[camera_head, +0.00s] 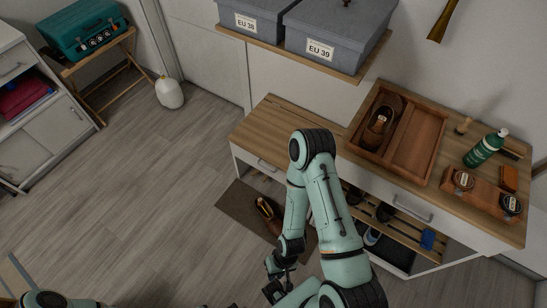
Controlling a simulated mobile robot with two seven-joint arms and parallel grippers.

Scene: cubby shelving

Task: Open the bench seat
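The bench has a wooden top, and its left part, the seat (262,124), is a bare plank surface lying flat and closed. My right arm crosses in front of the bench and hides part of the seat's right side and front. My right gripper (279,278) is low, in front of the bench and apart from the seat; its fingers are small and partly hidden, so its opening is unclear.
A wooden tray (437,120) with a brown shoe, a green bottle (485,149) and small tins stand on the right part of the top. Grey boxes (333,35) sit on a wall shelf above. A brown shoe (268,214) lies on the floor mat.

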